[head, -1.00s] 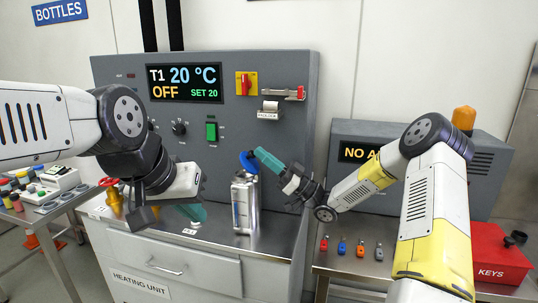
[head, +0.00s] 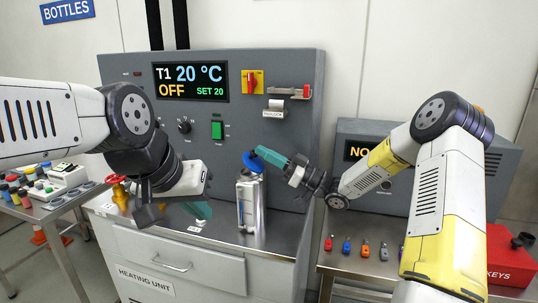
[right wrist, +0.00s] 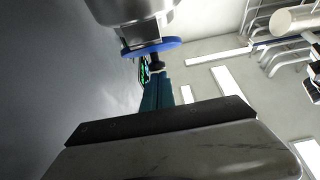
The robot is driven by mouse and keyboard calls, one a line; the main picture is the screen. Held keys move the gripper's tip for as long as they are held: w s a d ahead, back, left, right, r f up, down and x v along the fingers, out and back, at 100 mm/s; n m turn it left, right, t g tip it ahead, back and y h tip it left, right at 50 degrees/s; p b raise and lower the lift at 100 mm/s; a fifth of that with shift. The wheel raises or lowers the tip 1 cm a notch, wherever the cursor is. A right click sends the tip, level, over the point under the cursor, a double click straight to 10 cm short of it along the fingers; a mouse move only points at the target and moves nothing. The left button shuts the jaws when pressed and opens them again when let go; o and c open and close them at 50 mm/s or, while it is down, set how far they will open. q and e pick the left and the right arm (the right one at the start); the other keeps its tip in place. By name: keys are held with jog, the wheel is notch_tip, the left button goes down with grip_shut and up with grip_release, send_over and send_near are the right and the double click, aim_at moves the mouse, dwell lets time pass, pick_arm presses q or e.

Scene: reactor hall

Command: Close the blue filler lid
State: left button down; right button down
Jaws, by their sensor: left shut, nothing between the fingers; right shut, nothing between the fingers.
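The blue filler lid (head: 252,162) is a round disc at the top of the silver canister (head: 249,205) on the heating unit's bench. It looks tilted up rather than flat. In the right wrist view the lid (right wrist: 152,47) is a blue disc at the end of the silver canister (right wrist: 128,10). My right gripper (head: 260,151) has its teal fingers shut and empty, with the tips at the lid's upper right edge; I cannot tell whether they touch it. My left gripper (head: 203,213) is shut and empty, low over the bench left of the canister.
The grey heating unit panel (head: 215,135) stands close behind the canister. A brass fitting with a red handle (head: 119,192) is at the bench's left. Several small coloured padlocks (head: 347,247) and a red key box (head: 508,257) are on the right table.

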aim_at(251, 158)
jog(key=h, duration=0.1)
jog(key=a+h, duration=0.1)
jog(key=shift+w+a+r+g+h, duration=0.1)
jog(key=shift+a+g+h, duration=0.2)
jog(key=shift+g, duration=0.1)
jog(key=h, duration=0.1)
jog(key=a+h, duration=0.1)
jog(key=a+g+h, duration=0.1)
jog(key=shift+w+f+h, duration=0.3)
jog(key=shift+f, duration=0.05)
jog(key=shift+w+a+f, duration=0.1)
jog(key=shift+a+f, duration=0.05)
jog(key=shift+f, duration=0.1)
jog(key=shift+a+f, duration=0.1)
jog(key=shift+a, duration=0.1)
